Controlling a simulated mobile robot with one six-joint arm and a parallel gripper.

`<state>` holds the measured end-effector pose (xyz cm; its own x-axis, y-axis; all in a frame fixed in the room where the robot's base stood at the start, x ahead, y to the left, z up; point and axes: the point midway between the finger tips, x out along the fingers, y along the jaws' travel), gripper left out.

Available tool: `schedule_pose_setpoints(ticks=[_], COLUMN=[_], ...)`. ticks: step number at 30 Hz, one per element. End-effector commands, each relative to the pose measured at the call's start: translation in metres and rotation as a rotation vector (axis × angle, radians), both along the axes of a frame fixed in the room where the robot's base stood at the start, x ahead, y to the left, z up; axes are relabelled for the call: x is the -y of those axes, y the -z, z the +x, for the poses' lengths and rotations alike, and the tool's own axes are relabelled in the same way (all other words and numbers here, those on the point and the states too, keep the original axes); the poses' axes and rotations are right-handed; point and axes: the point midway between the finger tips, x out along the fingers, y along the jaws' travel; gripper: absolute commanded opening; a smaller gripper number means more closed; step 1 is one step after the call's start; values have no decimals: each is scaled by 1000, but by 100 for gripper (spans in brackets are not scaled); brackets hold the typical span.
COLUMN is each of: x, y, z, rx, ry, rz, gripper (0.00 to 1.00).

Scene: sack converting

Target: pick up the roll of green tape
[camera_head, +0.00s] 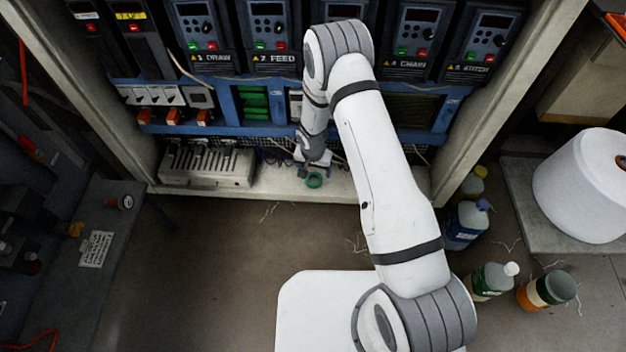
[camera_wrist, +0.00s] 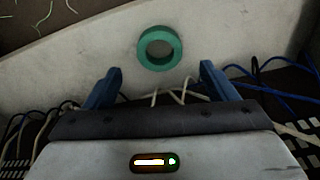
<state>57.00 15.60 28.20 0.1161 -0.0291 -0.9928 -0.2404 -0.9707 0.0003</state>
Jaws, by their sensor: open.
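The roll of green tape (camera_head: 314,181) lies flat on the pale sill at the bottom of the open cabinet. In the wrist view the green roll (camera_wrist: 159,34) is a ring lying just beyond my fingertips, between their lines. My gripper (camera_wrist: 160,80) is open and empty, its two blue fingers on either side, apart from the tape. In the head view my gripper (camera_head: 316,168) is small and partly hidden by my wrist, close beside the roll on its cabinet side.
Loose blue and white cables (camera_wrist: 262,82) lie behind the sill near my fingers. A grey vented box (camera_head: 207,165) stands left in the cabinet. Bottles (camera_head: 466,225) stand at the right by a large white cone (camera_head: 585,185). The floor before the sill is mostly clear.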

Motion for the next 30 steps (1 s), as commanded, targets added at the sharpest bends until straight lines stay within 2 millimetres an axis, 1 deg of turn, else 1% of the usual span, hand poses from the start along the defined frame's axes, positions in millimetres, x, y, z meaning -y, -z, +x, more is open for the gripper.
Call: schedule_pose_setpoints(ticks=[6, 9, 12, 17, 20, 30], x=[-1, -1, -2, -2, -2, -3], y=[33, 46, 50, 49, 49, 48], z=[-3, -2, 0, 0, 0, -1], rx=[-1, -1, 0, 0, 0, 0], ry=[-6, -8, -8, -8, -8, -9], rz=[0, -1, 0, 0, 0, 0], gripper=[79, 79, 79, 79, 72, 45])
